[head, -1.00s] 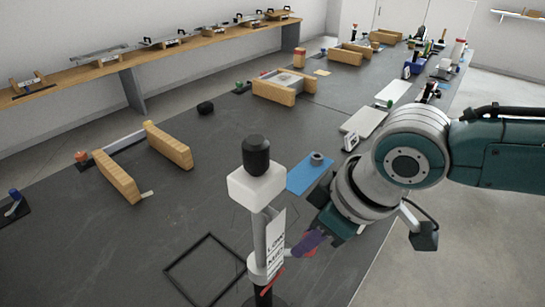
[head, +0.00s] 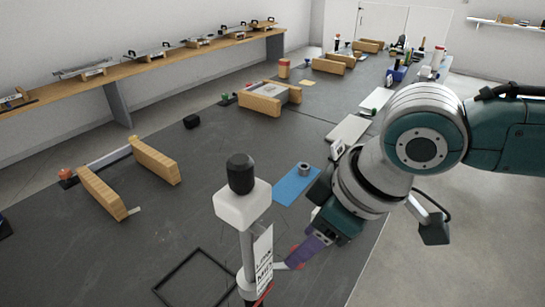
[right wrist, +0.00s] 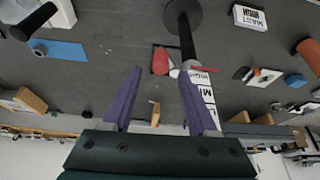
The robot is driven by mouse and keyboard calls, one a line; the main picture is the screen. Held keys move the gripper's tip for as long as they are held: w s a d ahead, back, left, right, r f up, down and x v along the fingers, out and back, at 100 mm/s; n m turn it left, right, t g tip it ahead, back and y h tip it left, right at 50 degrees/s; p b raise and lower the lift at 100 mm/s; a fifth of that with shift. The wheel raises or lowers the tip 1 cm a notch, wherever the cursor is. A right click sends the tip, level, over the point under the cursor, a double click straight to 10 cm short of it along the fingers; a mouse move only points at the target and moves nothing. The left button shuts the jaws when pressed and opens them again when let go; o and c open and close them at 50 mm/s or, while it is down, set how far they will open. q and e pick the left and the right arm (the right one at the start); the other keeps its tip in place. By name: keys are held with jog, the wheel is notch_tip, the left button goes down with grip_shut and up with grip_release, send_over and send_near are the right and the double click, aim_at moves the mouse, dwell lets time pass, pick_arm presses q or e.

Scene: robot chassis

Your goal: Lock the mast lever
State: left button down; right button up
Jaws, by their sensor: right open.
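The mast (head: 245,250) stands upright in the head view, a grey pole with a white block and black cap on top and a lettered white label. A lever with a red knob (right wrist: 160,61) sticks out from its side. The red also shows in part beside my fingers in the head view. My right gripper (right wrist: 159,72) is open, its two purple fingers pointing at the lever. The knob appears between and just beyond the fingertips in the right wrist view; I cannot tell whether they touch. In the head view my right gripper (head: 300,255) is right of the mast. My left gripper is out of view.
A blue plate (head: 291,188) with a grey ring lies behind the mast. A black square frame (head: 190,278) lies left of it. Wooden blocks (head: 153,160) stand farther left. The dark table between them is largely clear.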

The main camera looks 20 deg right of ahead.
jog(key=v, duration=0.6)
jog(key=shift+s, duration=0.1)
